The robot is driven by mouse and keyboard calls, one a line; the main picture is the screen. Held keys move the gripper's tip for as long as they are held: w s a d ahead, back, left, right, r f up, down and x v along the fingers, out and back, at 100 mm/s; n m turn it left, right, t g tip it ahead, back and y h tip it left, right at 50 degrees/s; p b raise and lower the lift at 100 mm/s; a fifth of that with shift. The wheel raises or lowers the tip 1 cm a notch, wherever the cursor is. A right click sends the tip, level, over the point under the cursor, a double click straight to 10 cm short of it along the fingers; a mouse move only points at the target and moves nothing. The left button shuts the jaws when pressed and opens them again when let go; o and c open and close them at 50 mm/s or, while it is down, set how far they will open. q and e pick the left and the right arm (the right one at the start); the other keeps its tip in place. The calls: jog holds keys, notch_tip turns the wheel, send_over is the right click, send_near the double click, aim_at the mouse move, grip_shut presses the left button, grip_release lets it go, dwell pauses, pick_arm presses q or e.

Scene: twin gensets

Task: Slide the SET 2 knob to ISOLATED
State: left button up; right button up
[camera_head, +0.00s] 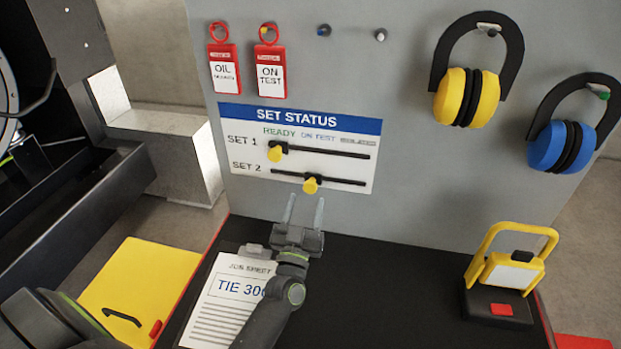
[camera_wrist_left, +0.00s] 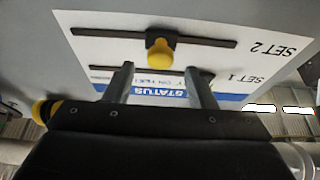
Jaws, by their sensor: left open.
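The SET STATUS board (camera_head: 244,140) is on the grey panel, with READY, ON TEST and a third small, blurred heading. The yellow SET 2 knob (camera_head: 311,185) sits on the lower black slot, around the middle, roughly below ON TEST. The yellow SET 1 knob (camera_head: 275,153) sits near the left end of the upper slot. My left gripper (camera_head: 304,212) is open and empty, just below the SET 2 knob, fingers pointing up at the panel. In the left wrist view, upside down, the SET 2 knob (camera_wrist_left: 160,53) is beyond the open fingers, apart from them. My right gripper is not in view.
A job sheet clipboard (camera_head: 228,305) lies on the black bench top under my left arm. A yellow work lamp (camera_head: 507,270) stands at the bench's right. Red tags (camera_head: 271,70) and yellow ear defenders (camera_head: 467,96) hang above. The bench middle is clear.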

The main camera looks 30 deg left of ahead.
aim_at(309, 190)
pick_arm(q)
jog(key=p+x, duration=0.1)
jog(key=x, duration=0.4)
jog(key=shift+w+a+r, duration=0.1)
jog(key=shift+w+r, duration=0.05)
jog(key=shift+w, duration=0.2)
jog(key=shift+c, duration=0.2)
